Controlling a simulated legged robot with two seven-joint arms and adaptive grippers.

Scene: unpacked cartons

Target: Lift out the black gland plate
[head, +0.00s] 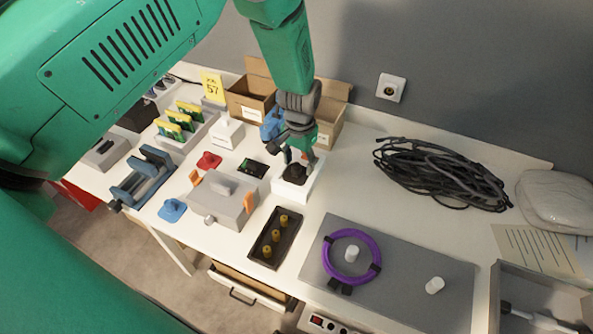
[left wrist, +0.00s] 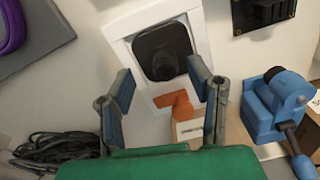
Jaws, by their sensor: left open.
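The black gland plate (left wrist: 163,50) is a dark rounded square with a round gland in its middle. It sits in a white box-like holder (left wrist: 118,26); in the head view the plate (head: 294,174) and the white holder (head: 305,190) show under my left gripper. My left gripper (left wrist: 160,85) is open, its two fingers apart with nothing between them. In the left wrist view the plate lies beyond the fingertips, roughly centred between them. In the head view the gripper (head: 298,155) hangs just above the plate. My right gripper is not in view.
An orange piece (left wrist: 175,103) shows by the holder. A blue clamp-like tool (left wrist: 275,100) is to the right in the wrist view. Cartons (head: 250,98) stand behind. A grey box (head: 222,198), a black tray (head: 275,237) and a purple ring (head: 351,257) lie in front.

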